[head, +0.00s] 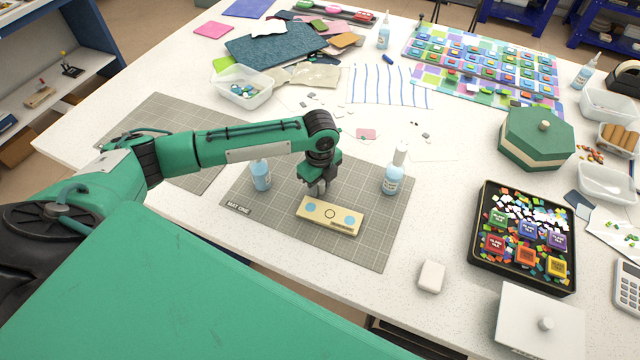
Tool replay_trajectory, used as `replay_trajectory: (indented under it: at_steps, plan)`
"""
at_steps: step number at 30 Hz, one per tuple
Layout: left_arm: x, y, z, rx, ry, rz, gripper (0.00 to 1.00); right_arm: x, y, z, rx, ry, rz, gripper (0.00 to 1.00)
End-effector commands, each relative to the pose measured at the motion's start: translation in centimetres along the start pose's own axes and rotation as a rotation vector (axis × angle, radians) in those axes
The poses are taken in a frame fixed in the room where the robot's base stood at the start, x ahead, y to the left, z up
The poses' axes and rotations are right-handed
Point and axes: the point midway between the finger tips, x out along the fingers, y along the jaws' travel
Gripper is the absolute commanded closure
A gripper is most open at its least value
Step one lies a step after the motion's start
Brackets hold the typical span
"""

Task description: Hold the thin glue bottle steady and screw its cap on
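A light blue bottle (261,177) stands upright on the left part of the grey mat (385,245); my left forearm hides its top, so I cannot tell whether it is capped. A second, taller-looking light blue bottle (391,181) stands upright on the right of the mat, with a white top (400,154). My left gripper (317,191) points down between the two bottles, just behind a pale wooden block with two blue discs and a dark ring. Its fingers look close together; whether they hold anything is unclear. No loose cap is clearly visible. My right gripper is not in view.
The wooden block (345,225) lies near the mat's front. A clear tub (243,98) is behind. The mat's front right is clear.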

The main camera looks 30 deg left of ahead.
Motion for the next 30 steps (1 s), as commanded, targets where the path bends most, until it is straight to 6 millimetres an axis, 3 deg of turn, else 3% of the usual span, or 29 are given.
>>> replay_trajectory:
  at_steps: [2,7,22,26,30]
  plan:
    - [0.0,0.0,0.0,0.0,0.0,0.0,0.67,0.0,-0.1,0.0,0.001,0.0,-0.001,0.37]
    - [0.0,0.0,0.0,0.0,0.0,0.0,0.98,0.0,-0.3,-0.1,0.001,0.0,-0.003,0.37]
    - [-0.5,-0.1,0.0,-0.001,0.0,-0.002,0.99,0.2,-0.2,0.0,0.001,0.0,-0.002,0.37]
    - [-1.7,-0.1,0.1,0.0,-0.001,-0.002,0.99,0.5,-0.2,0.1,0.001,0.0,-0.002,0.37]
    - [-4.2,-0.1,0.1,0.0,-0.001,-0.005,0.99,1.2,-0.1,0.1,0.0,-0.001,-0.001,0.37]
